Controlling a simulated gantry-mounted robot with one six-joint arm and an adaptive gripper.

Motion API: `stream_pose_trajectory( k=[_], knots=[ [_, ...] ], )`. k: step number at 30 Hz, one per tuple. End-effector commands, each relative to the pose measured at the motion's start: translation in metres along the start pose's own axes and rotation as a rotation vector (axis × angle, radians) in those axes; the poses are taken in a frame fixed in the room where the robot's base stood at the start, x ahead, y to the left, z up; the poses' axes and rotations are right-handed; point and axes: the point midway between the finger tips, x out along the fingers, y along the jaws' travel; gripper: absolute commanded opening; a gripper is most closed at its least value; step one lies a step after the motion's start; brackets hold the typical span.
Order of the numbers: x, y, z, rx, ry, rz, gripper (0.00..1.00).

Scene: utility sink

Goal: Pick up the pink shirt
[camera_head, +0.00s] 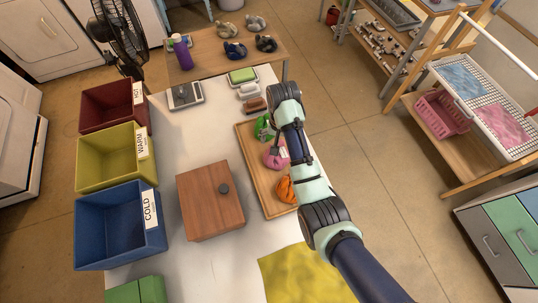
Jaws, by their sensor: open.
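A pink bundle of cloth (272,160), which looks like the shirt, lies on a wooden tray (247,150) on the white table. A green bundle (263,130) lies behind it and an orange one (285,190) in front of it. My gripper (282,152) is open, with its fingers at the right side of the pink bundle. My arm hides part of the tray and the right edge of the bundle. I cannot tell whether the fingers touch the cloth.
A wooden box (209,200) with a dark knob stands left of the tray. Bins marked HOT (113,104), WARM (114,158) and COLD (121,225) line the left. A yellow cloth (300,275) lies in front. Another pink cloth (502,124) lies on a rack at right.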

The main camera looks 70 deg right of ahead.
Motion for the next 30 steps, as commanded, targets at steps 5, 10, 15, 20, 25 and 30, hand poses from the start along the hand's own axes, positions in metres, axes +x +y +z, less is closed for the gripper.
stream_pose_trajectory(
  k=[5,10,15,20,25,30],
  knots=[
    [0.010,-0.001,0.001,-0.002,-0.001,0.000,1.00],
    [0.040,-0.002,0.002,-0.003,-0.002,0.001,1.00],
    [0.057,-0.002,0.002,-0.003,0.000,0.000,1.00],
    [0.058,-0.002,0.002,-0.003,0.002,-0.001,1.00],
    [0.058,-0.002,0.002,-0.003,0.001,-0.001,0.77],
    [0.058,-0.002,0.002,-0.003,0.001,-0.001,0.48]
  ],
)
